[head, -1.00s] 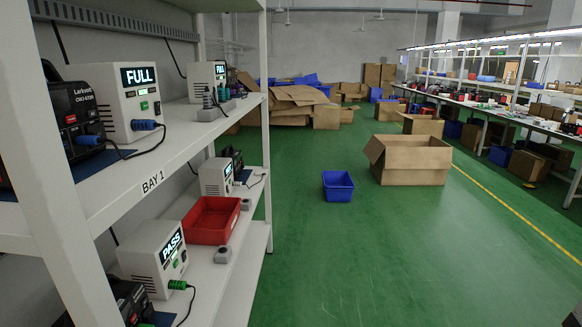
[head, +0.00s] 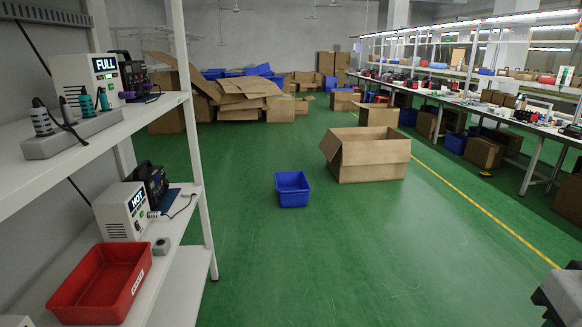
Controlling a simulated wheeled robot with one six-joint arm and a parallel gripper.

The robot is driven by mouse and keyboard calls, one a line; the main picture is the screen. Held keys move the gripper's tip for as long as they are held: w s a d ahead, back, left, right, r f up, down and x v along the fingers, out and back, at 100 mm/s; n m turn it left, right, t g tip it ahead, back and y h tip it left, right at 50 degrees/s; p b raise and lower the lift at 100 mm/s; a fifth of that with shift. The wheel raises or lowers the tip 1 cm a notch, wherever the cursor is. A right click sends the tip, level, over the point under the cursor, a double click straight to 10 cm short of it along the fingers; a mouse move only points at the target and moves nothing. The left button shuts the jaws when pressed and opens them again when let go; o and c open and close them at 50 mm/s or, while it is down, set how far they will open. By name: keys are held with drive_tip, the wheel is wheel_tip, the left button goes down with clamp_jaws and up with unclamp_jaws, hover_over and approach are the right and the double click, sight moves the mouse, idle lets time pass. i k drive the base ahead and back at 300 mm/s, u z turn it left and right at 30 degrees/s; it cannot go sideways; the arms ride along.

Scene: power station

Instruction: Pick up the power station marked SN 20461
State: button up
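A dark power station (head: 131,76) stands on the upper shelf at the left, behind a white box (head: 101,83) whose display reads FULL. A purple plug (head: 150,93) shows at its front. A second dark power station (head: 152,184) stands on the lower shelf beside a white box (head: 122,211) reading HOT. It is near a blue mat (head: 171,200), with a pale plug and a dark cable at its front. I can read no serial number on either. My gripper is not recognisable in view; only a grey and black part of my arm shows at the bottom right edge.
A grey socket strip (head: 72,136) with plugs lies on the upper shelf. A red bin (head: 100,284) and a small grey button box (head: 161,246) are on the lower shelf.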

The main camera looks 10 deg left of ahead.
sight(154, 177)
drive_tip(key=u, duration=0.05)
drive_tip(key=i, duration=4.05)
drive_tip(key=u, duration=0.55)
drive_tip(key=i, duration=1.6)
drive_tip(key=u, duration=1.65)
drive_tip(key=i, duration=1.1)
drive_tip(key=u, duration=1.1)
drive_tip(key=i, duration=0.55)
drive_tip(key=u, duration=0.25)
